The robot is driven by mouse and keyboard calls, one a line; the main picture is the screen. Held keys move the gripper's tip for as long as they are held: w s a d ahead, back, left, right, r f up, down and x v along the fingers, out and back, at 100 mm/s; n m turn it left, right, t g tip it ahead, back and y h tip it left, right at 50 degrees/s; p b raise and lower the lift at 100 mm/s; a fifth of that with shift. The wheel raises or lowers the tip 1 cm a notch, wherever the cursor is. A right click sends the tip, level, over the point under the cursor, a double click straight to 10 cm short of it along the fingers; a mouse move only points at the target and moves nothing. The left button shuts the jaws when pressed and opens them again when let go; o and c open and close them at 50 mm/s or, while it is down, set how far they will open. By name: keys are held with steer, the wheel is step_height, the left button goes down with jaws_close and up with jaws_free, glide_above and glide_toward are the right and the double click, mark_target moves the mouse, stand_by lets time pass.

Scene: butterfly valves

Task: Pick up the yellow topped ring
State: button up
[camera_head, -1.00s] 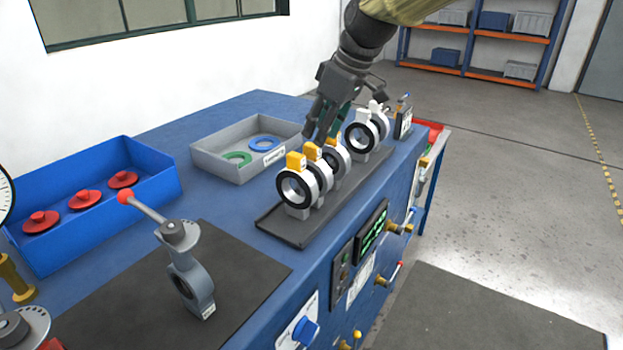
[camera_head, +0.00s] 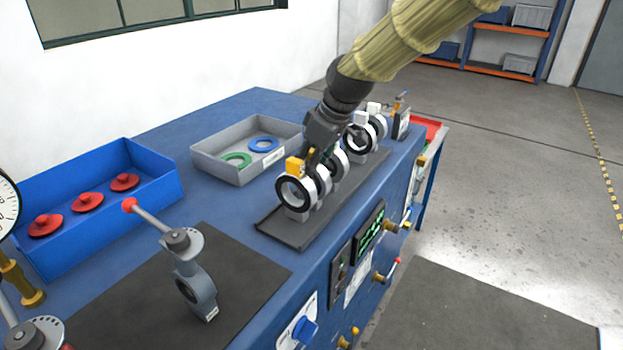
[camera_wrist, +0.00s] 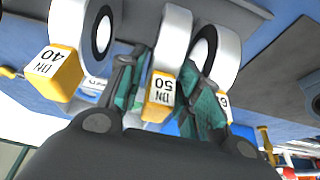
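Several white rings with black liners stand upright in a row on a dark tray (camera_head: 283,232); the nearest three carry yellow top blocks. The front yellow-topped ring (camera_head: 296,193) is in plain view. My gripper (camera_head: 316,163) is lowered over the middle one, which it partly hides. In the wrist view, the yellow-topped ring marked DN 50 (camera_wrist: 161,95) lies between my two teal-padded fingers (camera_wrist: 163,82), which are apart. I cannot tell whether the pads touch it. The ring marked DN 40 (camera_wrist: 62,75) is at left; another yellow-tagged ring (camera_wrist: 226,60) is at right, partly behind a finger.
White-topped rings (camera_head: 363,137) stand farther along the row, close to my arm. A grey bin (camera_head: 215,168) with a green and a blue ring is left of the tray. A blue bin (camera_head: 110,219) with red parts and a grey valve with a lever (camera_head: 190,270) are farther left.

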jaws_close()
